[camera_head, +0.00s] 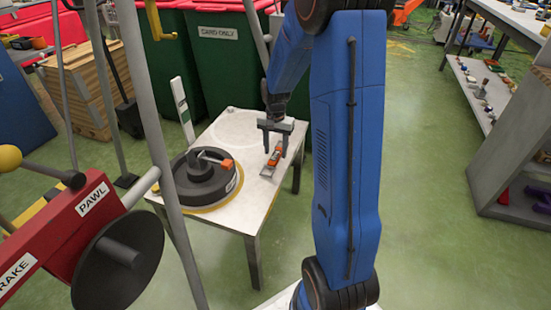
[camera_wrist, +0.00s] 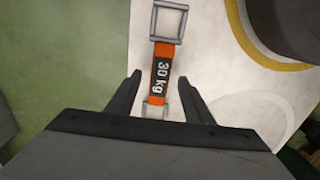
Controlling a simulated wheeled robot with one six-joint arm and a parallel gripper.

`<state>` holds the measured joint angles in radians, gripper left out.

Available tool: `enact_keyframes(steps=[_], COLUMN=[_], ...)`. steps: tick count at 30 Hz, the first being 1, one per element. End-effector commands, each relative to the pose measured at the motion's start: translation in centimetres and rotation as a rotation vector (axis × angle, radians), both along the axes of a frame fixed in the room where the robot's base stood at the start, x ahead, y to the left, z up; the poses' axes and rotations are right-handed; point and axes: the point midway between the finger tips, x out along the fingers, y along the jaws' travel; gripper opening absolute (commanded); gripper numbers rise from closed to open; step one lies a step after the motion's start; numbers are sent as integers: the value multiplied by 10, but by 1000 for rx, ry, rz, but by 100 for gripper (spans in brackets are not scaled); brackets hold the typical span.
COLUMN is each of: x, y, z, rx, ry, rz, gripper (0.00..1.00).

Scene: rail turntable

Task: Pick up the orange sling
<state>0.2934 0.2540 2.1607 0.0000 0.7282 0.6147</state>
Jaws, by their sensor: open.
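The orange sling (camera_head: 275,156) lies on a small white table (camera_head: 232,125), to the right of a black round turntable. In the wrist view the orange sling (camera_wrist: 162,68) has a black patch marked "30 kg" and a grey metal buckle (camera_wrist: 171,20) at its far end. Another grey metal end (camera_wrist: 154,109) shows at its near end, between the fingers. My gripper (camera_head: 275,150) is above the sling. In the wrist view my gripper (camera_wrist: 159,82) is open, with one dark finger on each side of the sling. I cannot tell how high the fingertips are above the table.
The black turntable (camera_head: 203,180) carries an orange-handled piece (camera_head: 217,158) close left of the sling. A red frame with labels PAWL and BRAKE (camera_head: 75,215) stands at front left. Green bins (camera_head: 228,60) stand behind the table. Green floor on the right is free.

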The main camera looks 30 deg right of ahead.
Motion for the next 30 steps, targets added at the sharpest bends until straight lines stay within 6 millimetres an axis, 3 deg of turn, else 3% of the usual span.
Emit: enact_keyframes(steps=[6,13,19,30], x=[0,0,0,1], y=[0,0,0,0], z=[-18,-19,-19,-12], rx=[-1,-2,-2,-2], ry=[-1,-1,-1,-3], rz=[-1,-1,-1,-1], gripper=[47,47,1,0])
